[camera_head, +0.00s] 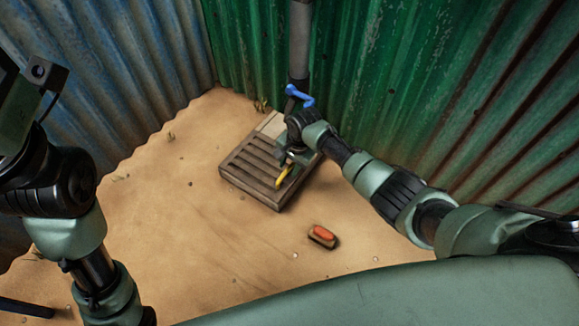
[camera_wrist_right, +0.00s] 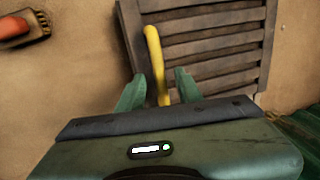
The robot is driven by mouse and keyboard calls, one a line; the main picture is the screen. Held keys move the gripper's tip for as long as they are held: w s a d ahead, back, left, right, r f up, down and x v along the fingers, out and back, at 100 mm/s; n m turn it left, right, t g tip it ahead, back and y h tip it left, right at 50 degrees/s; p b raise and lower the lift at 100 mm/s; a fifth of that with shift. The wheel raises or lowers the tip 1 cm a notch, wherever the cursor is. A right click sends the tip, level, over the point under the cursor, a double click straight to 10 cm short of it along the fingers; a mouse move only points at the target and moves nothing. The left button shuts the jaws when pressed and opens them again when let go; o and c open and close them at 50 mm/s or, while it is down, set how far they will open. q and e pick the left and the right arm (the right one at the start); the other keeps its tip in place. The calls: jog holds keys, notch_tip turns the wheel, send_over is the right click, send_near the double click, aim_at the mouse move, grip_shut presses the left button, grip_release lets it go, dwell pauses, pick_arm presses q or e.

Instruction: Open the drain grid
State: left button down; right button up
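The drain grid (camera_head: 245,172) is a slatted grey-brown panel lying on the sandy ground by the green wall. It also shows in the right wrist view (camera_wrist_right: 215,48). A yellow handle-like bar (camera_head: 283,177) is at its near right part. In the right wrist view the yellow bar (camera_wrist_right: 154,50) reaches in between my fingers. My right gripper (camera_head: 292,160) is over the grid's right side. Its fingers (camera_wrist_right: 160,88) are apart on either side of the bar, with gaps showing. My left arm is at the left edge; its fingertips do not show.
A grey pipe (camera_head: 299,40) with a blue lever (camera_head: 299,96) stands behind the grid. A small brown block with an orange top (camera_head: 322,235) lies on the sand in front. Corrugated walls (camera_head: 400,70) close the back and sides. Sand left of the grid is clear.

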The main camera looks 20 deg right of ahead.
grip_shut()
dwell(1.4)
